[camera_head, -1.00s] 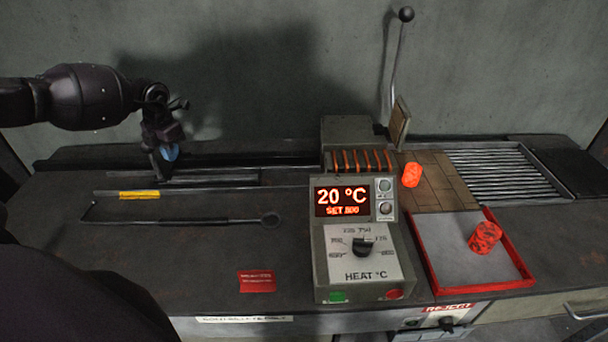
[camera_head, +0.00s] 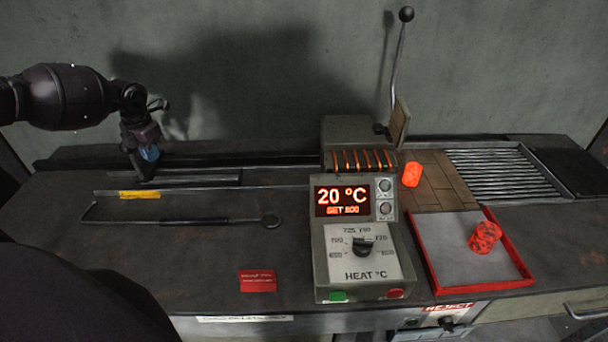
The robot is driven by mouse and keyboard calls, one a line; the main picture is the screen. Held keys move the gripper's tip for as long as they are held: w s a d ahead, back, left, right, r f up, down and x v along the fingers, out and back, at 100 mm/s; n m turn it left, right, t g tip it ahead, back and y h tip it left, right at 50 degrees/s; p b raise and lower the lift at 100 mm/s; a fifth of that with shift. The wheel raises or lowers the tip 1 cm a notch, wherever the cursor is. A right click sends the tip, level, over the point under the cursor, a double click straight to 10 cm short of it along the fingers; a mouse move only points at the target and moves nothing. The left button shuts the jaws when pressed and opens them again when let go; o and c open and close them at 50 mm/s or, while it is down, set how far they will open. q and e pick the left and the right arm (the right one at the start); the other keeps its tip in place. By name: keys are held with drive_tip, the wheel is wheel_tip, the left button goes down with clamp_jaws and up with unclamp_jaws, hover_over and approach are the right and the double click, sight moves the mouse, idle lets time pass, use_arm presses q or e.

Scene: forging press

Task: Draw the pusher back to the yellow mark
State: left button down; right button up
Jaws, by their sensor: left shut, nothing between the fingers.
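The pusher (camera_head: 205,177) is a dark bar lying in the channel left of the heater. Its right end stands well apart from the heater. The yellow mark (camera_head: 140,195) is a short strip on the channel's front edge. My left gripper (camera_head: 145,179) is shut with nothing between its fingers. It points down at the left part of the pusher, just behind the yellow mark. The fingers hide that part, so I cannot tell exactly how they touch it. My right gripper is not in view.
The heater (camera_head: 358,160) has glowing coils; its control box (camera_head: 330,265) reads 20 °C, set 800. Glowing billets are on the brown tiles (camera_head: 411,174) and in the red tray (camera_head: 484,237).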

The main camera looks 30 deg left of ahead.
use_arm(q)
wheel_tip(320, 180, up, 11)
drive_tip(key=d+p, duration=0.1)
drive_tip(key=p, duration=0.6)
drive_tip(key=shift+w+d, duration=0.25)
drive_tip(key=shift+w, duration=0.15)
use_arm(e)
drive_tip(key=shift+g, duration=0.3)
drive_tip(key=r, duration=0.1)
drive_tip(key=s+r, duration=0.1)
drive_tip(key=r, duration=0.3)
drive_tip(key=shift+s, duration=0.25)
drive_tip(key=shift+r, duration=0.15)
use_arm(q)
drive_tip(key=shift+s, duration=0.1)
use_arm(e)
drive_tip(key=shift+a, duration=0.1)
